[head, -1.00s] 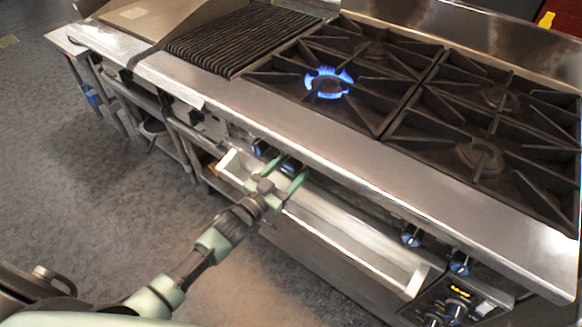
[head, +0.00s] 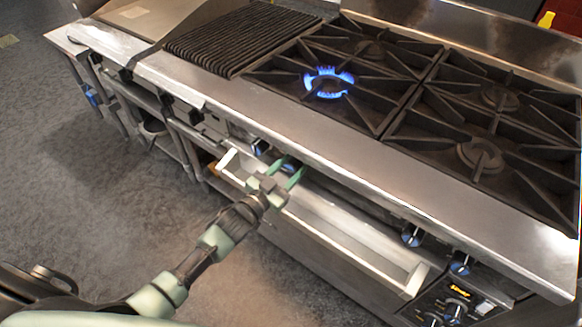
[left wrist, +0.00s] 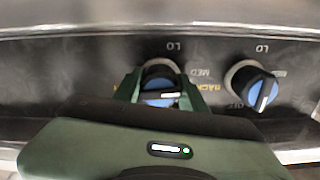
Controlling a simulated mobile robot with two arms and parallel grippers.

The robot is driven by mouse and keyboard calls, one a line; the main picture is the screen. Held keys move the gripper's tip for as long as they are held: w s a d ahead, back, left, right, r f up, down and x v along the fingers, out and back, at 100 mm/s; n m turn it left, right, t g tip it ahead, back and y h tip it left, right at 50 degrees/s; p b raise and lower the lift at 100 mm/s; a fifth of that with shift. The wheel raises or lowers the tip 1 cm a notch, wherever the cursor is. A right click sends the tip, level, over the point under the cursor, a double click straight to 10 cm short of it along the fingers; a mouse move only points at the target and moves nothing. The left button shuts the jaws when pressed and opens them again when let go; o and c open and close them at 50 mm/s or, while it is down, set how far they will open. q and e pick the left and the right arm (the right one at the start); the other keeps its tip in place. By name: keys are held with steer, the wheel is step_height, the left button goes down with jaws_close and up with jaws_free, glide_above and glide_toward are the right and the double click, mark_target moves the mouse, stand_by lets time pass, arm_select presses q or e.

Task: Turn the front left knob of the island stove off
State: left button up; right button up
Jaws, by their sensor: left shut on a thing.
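The island stove (head: 360,150) has a blue flame on its front left burner (head: 328,84); the other burners show no flame. My left gripper (head: 289,170) reaches up to the stove's front panel and is shut on a blue and black knob (left wrist: 158,90) of the left pair. In the left wrist view the fingers (left wrist: 163,88) lie on both sides of this knob, and its white mark is nearly level. Another knob (left wrist: 252,88) sits to its right there, free of the fingers, with its mark tilted. The right gripper is out of view.
A pale drawer-like tray (head: 345,240) juts out below the knobs. Two more knobs (head: 411,236) are farther right on the panel, above an oven control panel (head: 455,300). A ribbed grill (head: 240,38) lies left of the burners. The floor at left is clear.

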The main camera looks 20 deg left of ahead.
arm_select(q)
steer(key=m, duration=0.5)
steer(key=m+b, duration=0.1)
steer(key=m, duration=0.3)
steer(key=shift+m, duration=0.3)
steer(key=m+b, duration=0.1)
steer(key=m, duration=0.4)
steer(key=shift+a+b, duration=0.1)
steer(key=shift+b, duration=0.25)
steer(key=shift+r+m+b, duration=0.1)
steer(key=shift+m+b, duration=0.5)
steer(key=shift+m, duration=1.6)
steer(key=o, duration=1.4)
steer(key=shift+c, duration=0.2)
steer(key=v, duration=0.7)
steer(key=shift+s+b, duration=0.4)
steer(key=shift+b, duration=0.05)
